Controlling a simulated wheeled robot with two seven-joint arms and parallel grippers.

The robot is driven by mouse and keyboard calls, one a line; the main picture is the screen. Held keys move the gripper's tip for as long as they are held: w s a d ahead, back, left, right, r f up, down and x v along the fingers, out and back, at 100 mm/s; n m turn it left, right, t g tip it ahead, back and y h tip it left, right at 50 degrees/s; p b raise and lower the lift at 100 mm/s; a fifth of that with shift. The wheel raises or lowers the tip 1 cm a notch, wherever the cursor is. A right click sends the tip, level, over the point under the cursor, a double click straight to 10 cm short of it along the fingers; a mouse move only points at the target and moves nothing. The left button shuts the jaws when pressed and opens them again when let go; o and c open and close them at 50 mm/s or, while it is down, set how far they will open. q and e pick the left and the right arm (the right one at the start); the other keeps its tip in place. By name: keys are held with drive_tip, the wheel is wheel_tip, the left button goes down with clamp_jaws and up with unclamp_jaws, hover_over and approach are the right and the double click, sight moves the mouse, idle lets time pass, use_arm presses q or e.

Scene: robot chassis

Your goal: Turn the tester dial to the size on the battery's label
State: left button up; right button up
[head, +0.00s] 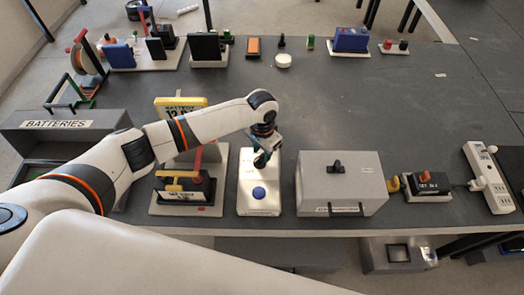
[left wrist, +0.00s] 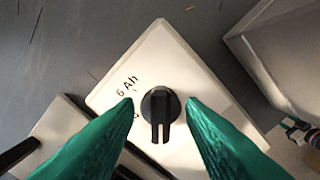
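The tester (head: 259,205) is a white box with a blue button at its front, standing on the table. Its black dial (left wrist: 160,108) shows in the left wrist view, with a ridge pointing toward the bottom of that picture. "6 Ah" is printed up and left of the dial; other marks are partly hidden by a finger. My left gripper (left wrist: 160,103) is open, its green fingertips on either side of the dial with small gaps. In the head view my left gripper (head: 262,157) hides the dial. A yellow-topped battery label (head: 181,103) reads "BATTERY 12", the rest hidden behind my arm.
A grey box (head: 342,190) with a black knob stands close right of the tester. A stand (head: 190,205) with red and yellow parts is close left. A grey "BATTERIES" bin (head: 60,122) is far left. A power strip (head: 488,178) lies right.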

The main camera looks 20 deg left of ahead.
use_arm(q)
drive_tip(key=shift+s+f, duration=0.1)
drive_tip(key=shift+f, duration=0.6)
use_arm(e)
drive_tip(key=shift+w+r, duration=0.1)
drive_tip(key=shift+w, duration=0.35)
drive_tip(key=shift+a, duration=0.1)
use_arm(q)
clamp_jaws()
use_arm(e)
drive_tip(key=shift+s, duration=0.25)
